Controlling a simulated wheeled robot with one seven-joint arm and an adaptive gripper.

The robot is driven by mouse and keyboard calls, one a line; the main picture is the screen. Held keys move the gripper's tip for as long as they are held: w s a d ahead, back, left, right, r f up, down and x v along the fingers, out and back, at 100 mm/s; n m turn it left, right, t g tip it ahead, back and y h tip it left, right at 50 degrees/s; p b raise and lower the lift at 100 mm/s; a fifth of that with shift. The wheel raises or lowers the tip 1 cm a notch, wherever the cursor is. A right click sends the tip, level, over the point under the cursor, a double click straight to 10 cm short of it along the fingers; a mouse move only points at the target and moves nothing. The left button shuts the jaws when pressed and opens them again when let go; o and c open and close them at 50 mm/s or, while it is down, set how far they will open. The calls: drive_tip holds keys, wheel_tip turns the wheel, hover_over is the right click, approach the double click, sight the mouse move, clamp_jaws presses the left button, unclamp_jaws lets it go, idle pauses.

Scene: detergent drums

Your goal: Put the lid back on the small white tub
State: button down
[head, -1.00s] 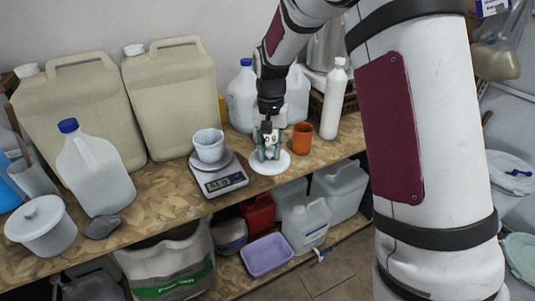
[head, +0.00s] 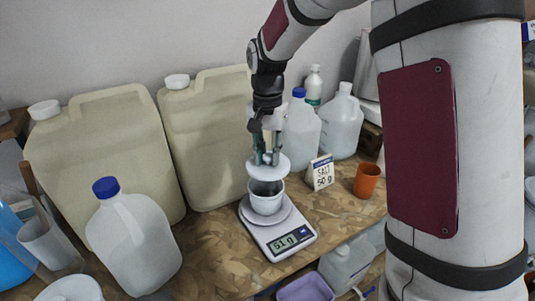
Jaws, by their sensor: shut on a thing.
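The small white tub (head: 267,204) stands upright and open on a digital scale (head: 278,237). Part of its grey inside shows below the lid. The round white lid (head: 255,170) hangs roughly level just above the tub, apart from its rim. My gripper (head: 266,158) points down and is shut on the lid from above. The grip on the lid is partly hidden by the fingers. The scale's display appears to read 51 g.
A small card (head: 321,172) reading SALT 50 g stands right of the tub. An orange cup (head: 367,181) is farther right. Large beige jugs (head: 205,140) stand behind left, and a blue-capped jug (head: 130,240) stands front left. Clear jugs (head: 342,125) stand behind right.

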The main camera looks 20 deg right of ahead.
drive_tip(key=shift+w+a+f, duration=0.15)
drive_tip(key=shift+w+a, duration=0.05)
drive_tip(key=shift+w, duration=0.1)
drive_tip(key=shift+f+b, duration=0.75)
drive_tip(key=shift+f, duration=2.3)
drive_tip(key=shift+f, duration=0.15)
idle(0.5)
drive_tip(key=c, duration=0.8)
unclamp_jaws()
drive_tip(key=shift+r+p, duration=1.05)
drive_tip(key=shift+r, duration=2.45)
